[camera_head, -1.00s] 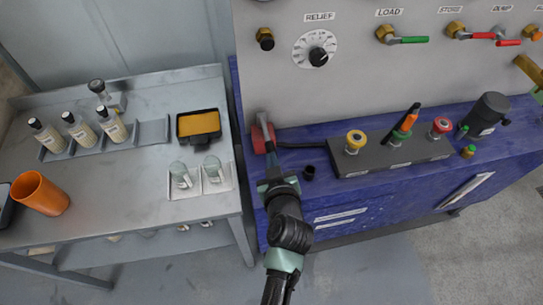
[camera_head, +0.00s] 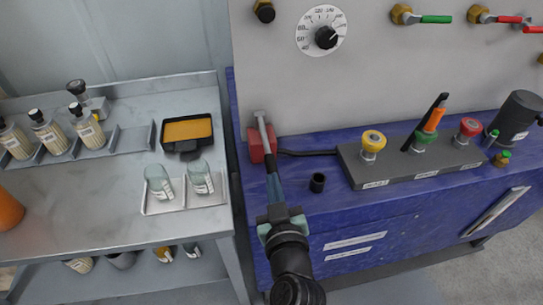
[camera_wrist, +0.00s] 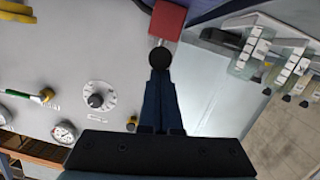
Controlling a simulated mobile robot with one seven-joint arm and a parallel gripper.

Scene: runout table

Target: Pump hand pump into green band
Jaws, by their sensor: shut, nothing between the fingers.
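The hand pump has a red body (camera_head: 256,146) at the left of the blue bench, with a grey lever (camera_head: 263,128) beside it. Its red body (camera_wrist: 168,18) also shows at the top of the wrist view. My gripper (camera_head: 271,168) is shut and empty, its blue fingers in line with the lever. In the wrist view the fingertips (camera_wrist: 160,74) are at a round black knob (camera_wrist: 160,57); I cannot tell whether they touch it. A small round gauge (camera_wrist: 65,133) is at the wrist view's lower left; no green band can be made out on it.
The relief dial (camera_head: 322,32) is on the grey panel. A metal side table (camera_head: 110,215) holds bottles and a tray.

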